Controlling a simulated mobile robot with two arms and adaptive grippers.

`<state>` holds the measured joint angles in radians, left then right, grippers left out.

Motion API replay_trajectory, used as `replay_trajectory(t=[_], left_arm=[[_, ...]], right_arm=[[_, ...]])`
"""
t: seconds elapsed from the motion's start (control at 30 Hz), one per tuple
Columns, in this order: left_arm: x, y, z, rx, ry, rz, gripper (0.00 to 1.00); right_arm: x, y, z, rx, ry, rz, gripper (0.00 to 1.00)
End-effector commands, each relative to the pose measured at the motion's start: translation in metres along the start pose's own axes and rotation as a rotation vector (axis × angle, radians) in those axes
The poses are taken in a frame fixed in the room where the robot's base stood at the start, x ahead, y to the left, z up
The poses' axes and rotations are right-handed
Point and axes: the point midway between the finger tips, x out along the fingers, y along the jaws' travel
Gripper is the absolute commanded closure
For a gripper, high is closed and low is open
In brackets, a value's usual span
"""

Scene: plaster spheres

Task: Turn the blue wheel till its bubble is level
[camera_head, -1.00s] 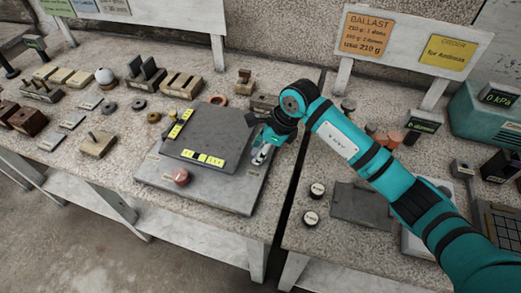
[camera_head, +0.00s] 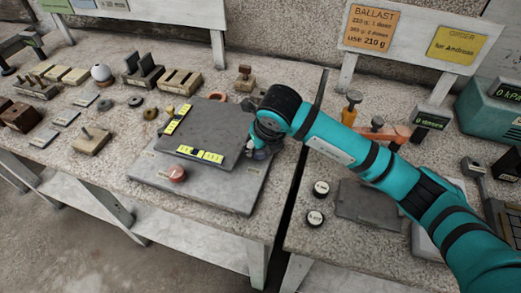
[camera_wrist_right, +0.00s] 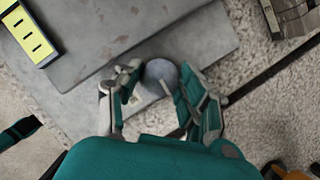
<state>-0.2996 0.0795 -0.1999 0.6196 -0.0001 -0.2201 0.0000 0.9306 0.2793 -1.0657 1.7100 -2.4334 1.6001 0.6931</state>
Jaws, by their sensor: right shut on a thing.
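The blue wheel (camera_wrist_right: 160,73), a round grey-blue knob, sits between the fingers of my right gripper (camera_wrist_right: 158,90) in the wrist view, at the edge of the grey plate. In the head view my right gripper (camera_head: 260,148) is at the plate's right side, and its wrist hides most of the wheel. The gripper is shut on the wheel. Two yellow level vials lie on the upper plate (camera_head: 212,123): one along its left edge (camera_head: 175,120), one along its front edge (camera_head: 200,154). I cannot make out the bubble positions clearly. My left gripper is not in view.
A red wheel (camera_head: 177,174) stands at the front of the lower plate (camera_head: 215,192). Wooden blocks and holders (camera_head: 180,83) stand behind and left. A dark gap (camera_head: 291,185) separates this table from the right one, with two round black-and-white items (camera_head: 315,217).

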Motion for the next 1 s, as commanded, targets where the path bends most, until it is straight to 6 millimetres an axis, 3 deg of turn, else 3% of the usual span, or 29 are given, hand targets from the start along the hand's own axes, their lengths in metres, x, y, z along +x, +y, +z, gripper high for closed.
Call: replay_trajectory(t=[0.43, 1.0], left_arm=[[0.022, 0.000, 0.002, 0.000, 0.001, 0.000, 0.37], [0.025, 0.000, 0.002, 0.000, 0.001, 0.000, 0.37]], right_arm=[[0.001, 0.001, 0.001, 0.252, -0.002, -0.104, 0.93], [-0.001, 0.001, 0.001, 0.307, 0.000, -0.126, 0.93]])
